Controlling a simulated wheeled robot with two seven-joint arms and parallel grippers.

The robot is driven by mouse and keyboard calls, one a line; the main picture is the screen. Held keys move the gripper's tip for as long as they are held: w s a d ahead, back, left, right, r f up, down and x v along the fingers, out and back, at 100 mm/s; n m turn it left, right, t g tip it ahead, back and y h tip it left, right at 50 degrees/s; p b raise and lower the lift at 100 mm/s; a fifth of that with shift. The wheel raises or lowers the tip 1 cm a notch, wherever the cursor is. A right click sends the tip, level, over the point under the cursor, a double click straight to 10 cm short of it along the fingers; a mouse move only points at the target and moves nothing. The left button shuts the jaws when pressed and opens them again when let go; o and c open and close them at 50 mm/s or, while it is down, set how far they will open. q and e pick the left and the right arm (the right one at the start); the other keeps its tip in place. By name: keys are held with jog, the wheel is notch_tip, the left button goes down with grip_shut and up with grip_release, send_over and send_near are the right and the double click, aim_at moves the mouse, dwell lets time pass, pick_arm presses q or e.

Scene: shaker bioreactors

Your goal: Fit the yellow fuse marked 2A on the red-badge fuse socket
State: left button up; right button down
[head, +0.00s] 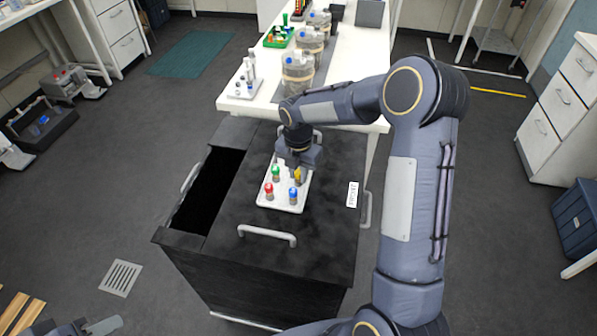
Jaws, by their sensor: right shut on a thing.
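My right gripper (299,164) reaches down over a white tray (265,201) on the black cart top. It is shut on the yellow fuse (298,176), whose upper part the fingers cover. The 2A mark is too small to read. I cannot tell whether the fuse still touches the tray. Green (276,173), red (268,190) and blue (293,195) capped pieces stand upright on the same tray. I cannot make out a red-badge socket. Part of my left gripper (72,328) shows at the bottom left, far from the tray, its fingers unclear.
The black cart (323,245) has an open dark bay at left and a front handle (267,235).

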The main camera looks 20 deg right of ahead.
aim_at(298, 171)
jog(key=shift+r, duration=0.2)
jog(key=shift+r+p, duration=0.45)
jog(key=shift+p, duration=0.05)
jog(key=shift+r, duration=0.1)
jog(key=shift+r+p, duration=0.5)
jog(key=shift+r, duration=0.05)
jog(key=shift+r+p, duration=1.25)
jog(key=shift+r, duration=0.3)
